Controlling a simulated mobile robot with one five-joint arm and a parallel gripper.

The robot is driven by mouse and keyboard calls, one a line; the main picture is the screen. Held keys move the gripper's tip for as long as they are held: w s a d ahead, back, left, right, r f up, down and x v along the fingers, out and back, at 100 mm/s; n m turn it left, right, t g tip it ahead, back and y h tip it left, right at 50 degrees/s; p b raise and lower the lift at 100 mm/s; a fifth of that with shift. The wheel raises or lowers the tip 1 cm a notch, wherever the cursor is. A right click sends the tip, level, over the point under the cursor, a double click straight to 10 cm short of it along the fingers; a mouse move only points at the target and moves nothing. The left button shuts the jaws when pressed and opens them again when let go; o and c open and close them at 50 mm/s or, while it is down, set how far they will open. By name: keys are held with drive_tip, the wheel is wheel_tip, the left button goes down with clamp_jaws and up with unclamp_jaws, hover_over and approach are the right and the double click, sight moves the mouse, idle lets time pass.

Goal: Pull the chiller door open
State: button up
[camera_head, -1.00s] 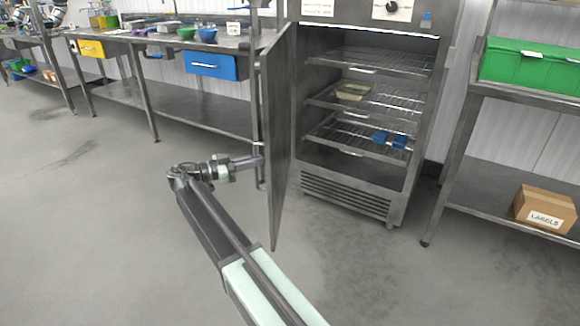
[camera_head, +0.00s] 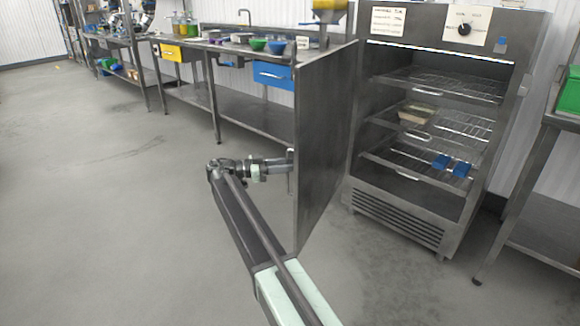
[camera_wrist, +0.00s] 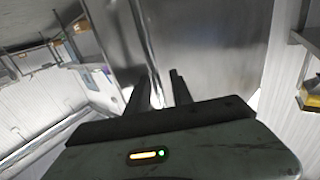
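The chiller (camera_head: 400,208) stands right of centre in the head view with its front uncovered. Its grey door (camera_head: 325,135) is swung wide open towards me, with its inner face showing. The door handle, an upright bar, is mostly hidden behind the door edge in the head view; in the wrist view the handle (camera_wrist: 149,50) runs down between my fingers. My gripper (camera_head: 285,165) is at the outer side of the door near its free edge. In the wrist view my gripper (camera_wrist: 160,90) has its fingers apart around the bar, with a slight gap at the right finger.
Wire shelves inside the chiller hold a tray (camera_head: 418,113) and blue blocks (camera_head: 452,165). A steel bench (camera_head: 240,112) with bowls and drawers stands behind the door. A rack (camera_head: 530,165) with a green crate (camera_head: 571,92) stands at the right. The floor at left is clear.

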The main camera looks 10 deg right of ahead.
drive_tip(key=shift+a, duration=0.1)
drive_tip(key=a, duration=0.7)
drive_tip(key=shift+a, duration=0.35)
